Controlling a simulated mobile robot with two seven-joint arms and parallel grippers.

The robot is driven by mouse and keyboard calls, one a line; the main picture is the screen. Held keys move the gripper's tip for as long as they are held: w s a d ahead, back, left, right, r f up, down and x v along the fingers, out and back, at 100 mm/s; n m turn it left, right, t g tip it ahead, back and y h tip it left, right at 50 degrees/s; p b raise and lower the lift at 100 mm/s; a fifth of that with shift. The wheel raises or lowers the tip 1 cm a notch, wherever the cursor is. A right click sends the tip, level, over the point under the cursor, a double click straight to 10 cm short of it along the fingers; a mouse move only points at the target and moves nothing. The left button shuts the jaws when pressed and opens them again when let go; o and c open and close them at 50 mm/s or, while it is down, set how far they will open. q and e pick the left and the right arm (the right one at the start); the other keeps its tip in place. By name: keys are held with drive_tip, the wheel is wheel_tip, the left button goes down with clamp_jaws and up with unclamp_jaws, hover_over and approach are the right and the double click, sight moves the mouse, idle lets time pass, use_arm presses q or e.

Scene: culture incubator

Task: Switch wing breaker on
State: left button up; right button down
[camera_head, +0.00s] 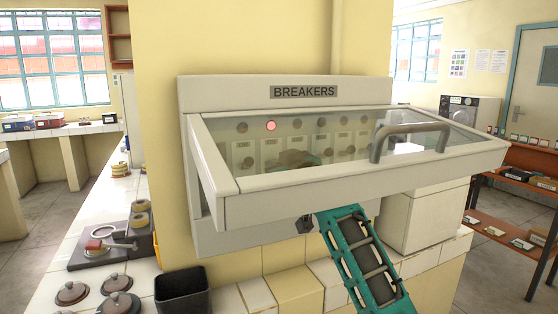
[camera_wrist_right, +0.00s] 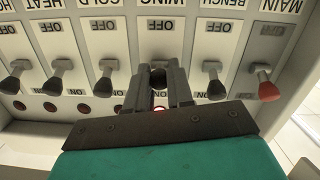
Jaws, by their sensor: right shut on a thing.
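The breaker panel, labelled BREAKERS (camera_head: 303,92), is on the yellow wall, its clear-windowed cover (camera_head: 350,185) swung outward. My right arm reaches up from below, and my right gripper (camera_head: 298,160) shows dimly behind the window. In the right wrist view, picture upside down, my right gripper (camera_wrist_right: 159,88) is shut on the wing breaker lever (camera_wrist_right: 158,75), under the WING label (camera_wrist_right: 160,3). Its exact position is partly hidden by the fingers. A red lamp (camera_wrist_right: 160,108) glows beyond the fingers; a lit red lamp (camera_head: 271,126) also shows in the head view. My left gripper is out of view.
The bench lever (camera_wrist_right: 215,88) and red-tipped main lever (camera_wrist_right: 267,88) are on one side of the wing lever; the cold lever (camera_wrist_right: 105,83) and others are on the other. The cover's grey handle (camera_head: 410,133) juts outward. A black bin (camera_head: 182,290) stands below.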

drive_tip(key=shift+r+g, duration=0.15)
drive_tip(key=shift+g, duration=0.35)
drive_tip(key=shift+h, duration=0.3)
drive_tip(key=c, duration=1)
unclamp_jaws()
drive_tip(key=shift+r, duration=0.1)
